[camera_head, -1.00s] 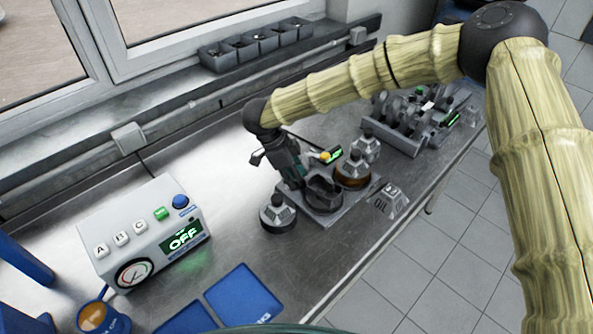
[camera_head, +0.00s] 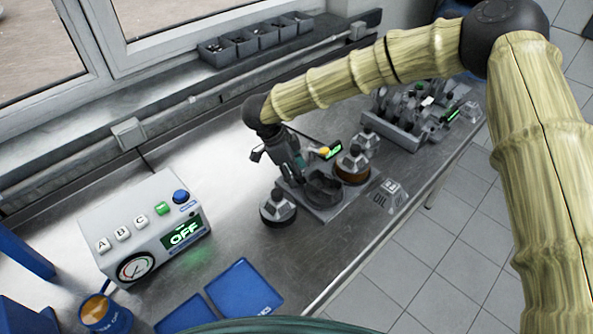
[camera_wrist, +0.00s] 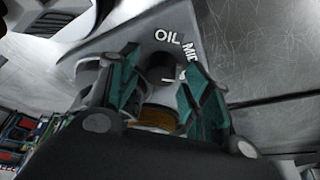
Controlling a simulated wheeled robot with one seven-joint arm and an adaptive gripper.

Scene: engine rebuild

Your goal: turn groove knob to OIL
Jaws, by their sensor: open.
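My gripper (camera_wrist: 160,92) is open, with its two green fingers on either side of a dark grey knob-like shape (camera_wrist: 160,66) in the wrist view. White lettering OIL and MID is on the grey surface just beyond it. I cannot tell whether the fingers touch it. An amber ring (camera_wrist: 152,118) shows lower between the fingers. In the head view my gripper (camera_head: 293,172) points down at the grey fixture (camera_head: 330,212) on the bench, beside its dark round recess. The knob's setting cannot be read.
A grey control box (camera_head: 150,222) with a green OFF display stands at left. A dark-based round part (camera_head: 278,208) is left of the fixture, and an amber-based one (camera_head: 352,170) is behind it. Blue trays (camera_head: 243,286) lie in front. An engine-like assembly (camera_head: 405,125) stands behind right.

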